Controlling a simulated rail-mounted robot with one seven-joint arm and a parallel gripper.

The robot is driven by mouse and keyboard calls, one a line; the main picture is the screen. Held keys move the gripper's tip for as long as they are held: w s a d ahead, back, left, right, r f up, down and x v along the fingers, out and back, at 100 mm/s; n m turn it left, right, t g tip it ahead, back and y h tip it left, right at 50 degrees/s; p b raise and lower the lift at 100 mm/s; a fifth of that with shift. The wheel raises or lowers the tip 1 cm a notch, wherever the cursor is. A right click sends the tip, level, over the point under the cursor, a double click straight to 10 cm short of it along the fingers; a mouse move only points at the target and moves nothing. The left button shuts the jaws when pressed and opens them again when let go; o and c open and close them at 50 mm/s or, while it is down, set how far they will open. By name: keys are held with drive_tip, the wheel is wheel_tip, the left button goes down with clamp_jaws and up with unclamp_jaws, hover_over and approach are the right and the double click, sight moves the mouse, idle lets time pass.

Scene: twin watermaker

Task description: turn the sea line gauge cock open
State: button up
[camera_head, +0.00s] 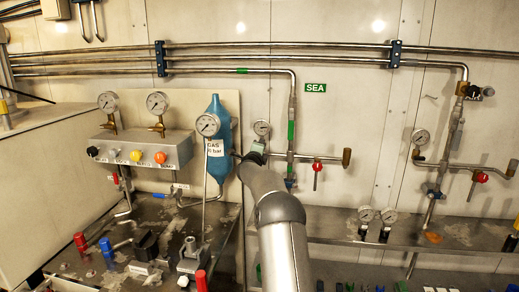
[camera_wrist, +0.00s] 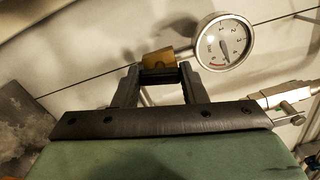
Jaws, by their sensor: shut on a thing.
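The sea line gauge (camera_head: 262,128) sits left of the vertical sea line pipe, beside the green SEA sign (camera_head: 315,88). In the wrist view its round white dial (camera_wrist: 224,41) is at the top right, joined to a brass cock body (camera_wrist: 158,60). My gripper (camera_wrist: 160,77) is right below the brass body, shut on a dark piece between its fingertips, which looks like the cock's handle. The fingers hide part of it, and I cannot tell how far it is turned. In the head view my gripper (camera_head: 256,152) is just under the gauge, mostly hidden by my wrist.
A red-handled valve (camera_head: 317,168) is on the branch pipe to the right. A similar pipe with a gauge (camera_head: 420,137) is further right. A bench with valves lies below left.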

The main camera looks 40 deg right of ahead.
drive_tip(key=shift+n+p, duration=0.3)
drive_tip(key=shift+n, duration=1)
drive_tip(key=o, duration=1)
drive_tip(key=b+v, duration=0.5)
drive_tip(key=v, duration=1.2)
drive_tip(key=shift+s+a+b, duration=0.15)
drive_tip(key=shift+s+b, duration=0.1)
drive_tip(key=shift+b, duration=0.1)
